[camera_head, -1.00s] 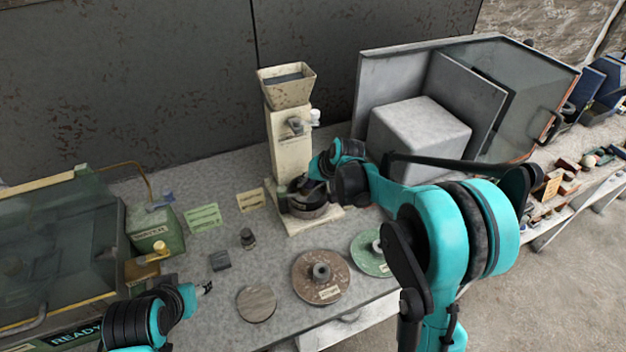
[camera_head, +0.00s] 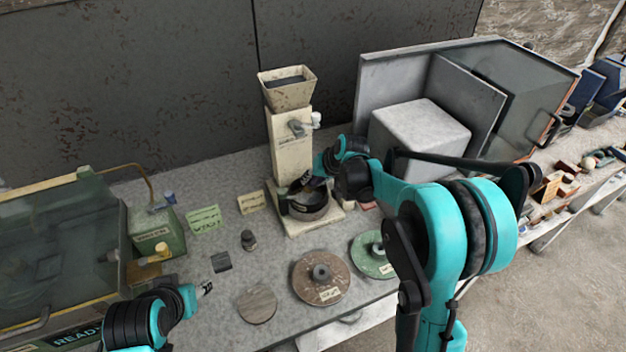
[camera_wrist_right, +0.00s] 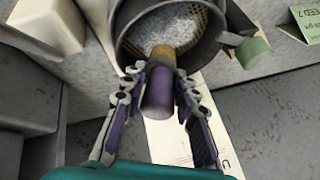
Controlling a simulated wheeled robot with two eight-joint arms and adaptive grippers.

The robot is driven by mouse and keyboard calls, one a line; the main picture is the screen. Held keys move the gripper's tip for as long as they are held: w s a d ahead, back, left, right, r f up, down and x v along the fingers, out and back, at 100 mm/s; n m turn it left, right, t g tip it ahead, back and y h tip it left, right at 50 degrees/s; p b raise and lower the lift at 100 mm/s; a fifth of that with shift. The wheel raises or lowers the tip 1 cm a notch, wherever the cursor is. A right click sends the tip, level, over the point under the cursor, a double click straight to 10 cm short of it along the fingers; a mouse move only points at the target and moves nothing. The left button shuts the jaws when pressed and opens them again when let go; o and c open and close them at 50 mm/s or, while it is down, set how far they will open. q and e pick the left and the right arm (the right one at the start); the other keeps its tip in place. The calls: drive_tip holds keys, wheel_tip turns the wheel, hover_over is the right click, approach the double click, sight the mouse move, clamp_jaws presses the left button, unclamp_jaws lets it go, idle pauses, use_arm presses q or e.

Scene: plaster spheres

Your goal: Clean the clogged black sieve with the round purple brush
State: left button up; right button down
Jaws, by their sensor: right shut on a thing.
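The black sieve (camera_head: 309,212) sits at the foot of the cream machine. In the right wrist view its dark rim (camera_wrist_right: 128,52) encloses a yellow mesh (camera_wrist_right: 208,38) largely covered with white, grainy plaster. My right gripper (camera_wrist_right: 165,78) is shut on the round purple brush (camera_wrist_right: 158,100). The brush's tan end points into the sieve and overlaps the near part of the mesh; I cannot tell whether it touches. In the head view my right gripper (camera_head: 308,182) is small and dark over the sieve. My left gripper (camera_head: 206,288) hangs at lower left, apart from the sieve; its jaws are too small to read.
The cream machine (camera_head: 292,145) with a hopper stands behind the sieve. Brown (camera_head: 312,287) and green (camera_head: 368,262) discs lie in front. A glass-fronted case (camera_head: 60,240) is left; a grey block (camera_head: 420,135) is right. Bare bench lies between small items.

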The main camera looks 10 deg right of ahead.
drive_tip(key=shift+f+b, duration=0.3)
drive_tip(key=shift+f, duration=0.3)
idle(0.3)
drive_tip(key=shift+r, duration=0.1)
drive_tip(key=shift+w+d+r, duration=0.1)
drive_tip(key=shift+w+d, duration=0.15)
drive_tip(key=shift+d, duration=0.05)
drive_tip(key=shift+w+d, duration=0.25)
drive_tip(key=shift+d, duration=0.2)
drive_tip(key=shift+s+a, duration=0.5)
drive_tip(key=shift+a, duration=0.2)
drive_tip(key=shift+s+a, duration=0.5)
drive_tip(key=shift+a, duration=0.2)
